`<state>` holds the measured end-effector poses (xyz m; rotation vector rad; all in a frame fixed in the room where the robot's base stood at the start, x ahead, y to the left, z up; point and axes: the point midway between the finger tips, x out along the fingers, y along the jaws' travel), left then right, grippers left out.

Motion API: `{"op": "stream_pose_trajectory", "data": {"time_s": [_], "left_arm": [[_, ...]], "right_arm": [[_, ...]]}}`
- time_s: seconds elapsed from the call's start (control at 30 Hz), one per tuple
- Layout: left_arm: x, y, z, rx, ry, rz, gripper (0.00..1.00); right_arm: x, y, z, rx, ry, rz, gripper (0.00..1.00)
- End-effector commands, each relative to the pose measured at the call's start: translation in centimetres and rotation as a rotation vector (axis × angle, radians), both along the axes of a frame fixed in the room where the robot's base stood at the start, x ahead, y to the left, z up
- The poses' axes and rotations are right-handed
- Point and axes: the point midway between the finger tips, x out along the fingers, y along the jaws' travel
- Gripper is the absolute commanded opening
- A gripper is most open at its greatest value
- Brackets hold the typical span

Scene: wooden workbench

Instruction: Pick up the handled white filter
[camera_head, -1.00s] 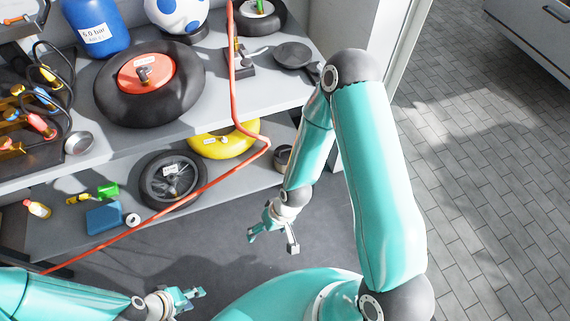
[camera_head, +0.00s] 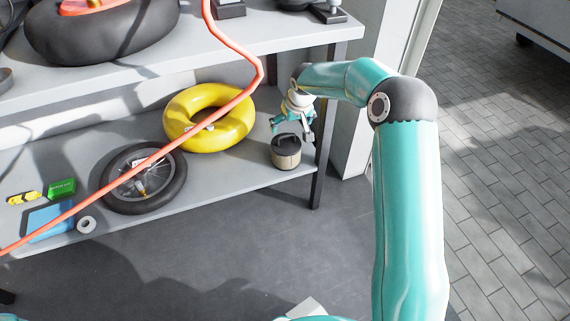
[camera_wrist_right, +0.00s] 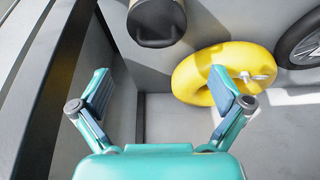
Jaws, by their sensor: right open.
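The handled filter (camera_head: 286,158) stands at the right end of the lower shelf. It is a pale beige-white cylinder with a dark top. In the right wrist view the filter (camera_wrist_right: 157,24) is at the top edge, partly cut off, with a dark lid and handle. My right gripper (camera_head: 292,130) is open and empty, just above and behind the filter in the head view. My left gripper is out of view.
A yellow ring tube (camera_head: 238,130) lies left of the filter. A spoked wheel (camera_head: 172,190) is farther left. A red hose (camera_head: 235,104) hangs across the shelves. The upper shelf (camera_head: 290,35) overhangs, and a dark shelf leg (camera_head: 322,180) stands close to the right.

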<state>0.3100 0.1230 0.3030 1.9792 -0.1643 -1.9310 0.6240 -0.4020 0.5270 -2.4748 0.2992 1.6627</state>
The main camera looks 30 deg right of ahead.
Motion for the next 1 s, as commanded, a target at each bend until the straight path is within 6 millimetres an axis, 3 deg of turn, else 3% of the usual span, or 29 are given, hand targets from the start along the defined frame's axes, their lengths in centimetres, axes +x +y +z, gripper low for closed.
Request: {"op": "stream_pose_trajectory", "data": {"time_s": [0.4, 0.67, 1.0], "left_arm": [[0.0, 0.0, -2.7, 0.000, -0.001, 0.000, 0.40], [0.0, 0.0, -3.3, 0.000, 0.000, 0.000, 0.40], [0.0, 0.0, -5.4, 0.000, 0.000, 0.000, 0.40]], "right_arm": [[2.2, -1.2, -5.2, -0.011, -0.002, -0.010, 1.00], [3.0, -1.4, -6.7, -0.010, -0.003, -0.010, 1.00], [5.1, -1.8, -10.4, -0.009, -0.003, -0.011, 1.00]]}}
